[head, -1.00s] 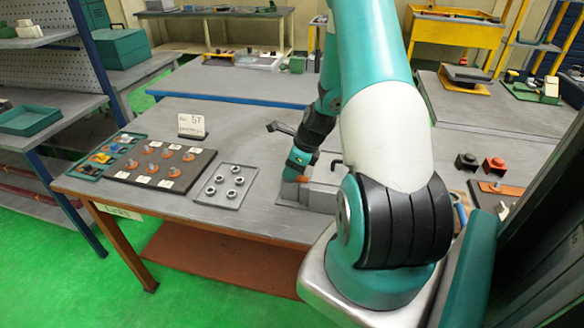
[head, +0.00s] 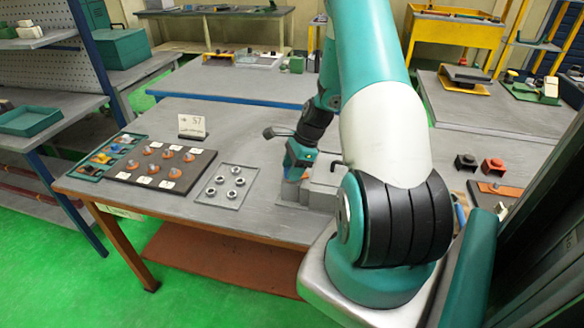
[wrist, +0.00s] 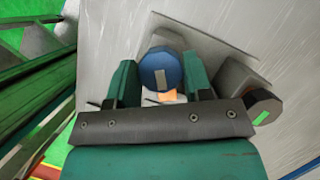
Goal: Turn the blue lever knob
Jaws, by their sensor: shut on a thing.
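In the wrist view, the blue lever knob (wrist: 160,68) has a round face with a pale grey bar on it. It sits between the two teal fingers of my gripper (wrist: 160,82), which is shut on it. A small orange patch shows just below the knob. In the head view, my gripper (head: 297,172) is at the grey fixture (head: 323,184) near the table's front edge. The knob is hidden there behind my arm and gripper.
A dark knob with a green mark (wrist: 264,109) stands right of my gripper in the wrist view. Left of the fixture are a plate with several metal nuts (head: 227,186), a dark board with orange parts (head: 160,166) and a green tray (head: 107,157).

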